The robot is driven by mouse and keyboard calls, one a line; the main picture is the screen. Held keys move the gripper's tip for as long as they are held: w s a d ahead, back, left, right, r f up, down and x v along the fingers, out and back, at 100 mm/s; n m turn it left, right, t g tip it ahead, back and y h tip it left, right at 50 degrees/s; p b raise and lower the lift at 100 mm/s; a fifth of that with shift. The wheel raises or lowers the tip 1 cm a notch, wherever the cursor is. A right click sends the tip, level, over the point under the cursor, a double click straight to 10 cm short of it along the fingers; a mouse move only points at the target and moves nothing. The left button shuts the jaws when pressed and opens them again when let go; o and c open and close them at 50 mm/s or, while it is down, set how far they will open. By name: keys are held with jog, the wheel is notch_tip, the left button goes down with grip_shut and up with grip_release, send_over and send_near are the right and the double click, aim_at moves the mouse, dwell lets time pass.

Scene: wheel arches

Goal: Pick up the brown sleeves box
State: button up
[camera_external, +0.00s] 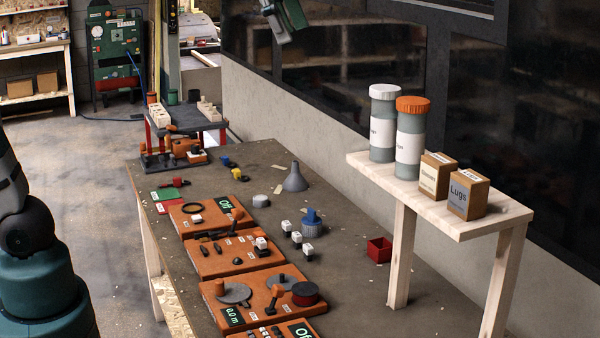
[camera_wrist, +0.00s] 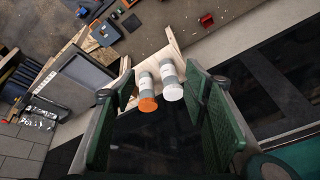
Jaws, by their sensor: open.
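The brown sleeves box (camera_external: 437,176) stands upright on the pale wooden shelf (camera_external: 386,171) in the external view. Its label is small and hard to read. It is between the orange-capped canister and a similar brown box marked Lugs (camera_external: 468,195). My gripper (camera_external: 284,18) is at the top edge of the external view, up and to the left of the shelf, partly cut off. In the wrist view my gripper (camera_wrist: 161,90) is open with green finger pads. I cannot make out the sleeves box in the wrist view.
A white-capped canister (camera_external: 383,125) and an orange-capped canister (camera_external: 410,138) stand on the shelf. The workbench (camera_external: 345,285) below holds orange boards, a grey funnel (camera_external: 295,178) and a red bin (camera_external: 379,250). A dark glazed wall (camera_external: 545,130) rises behind the shelf.

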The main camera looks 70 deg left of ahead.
jog(key=w+d+m+g+p, duration=0.2)
jog(key=w+d+m, duration=0.3)
jog(key=w+d, duration=0.6)
jog(key=m+g+p, duration=0.2)
jog(key=m+p, duration=0.1)
jog(key=m, duration=0.3)
send_over(439, 157)
jog(key=f, duration=1.6)
jog(key=shift+s+a, duration=0.15)
jog(key=shift+a, duration=0.1)
jog(key=shift+f, duration=0.4)
jog(key=shift+f, duration=0.1)
jog(key=shift+d+f, duration=0.2)
jog(key=shift+f, duration=1)
jog(key=shift+d+f, duration=0.15)
jog(key=shift+f, duration=1.15)
jog(key=shift+d+f, duration=0.15)
jog(key=shift+f, duration=1.1)
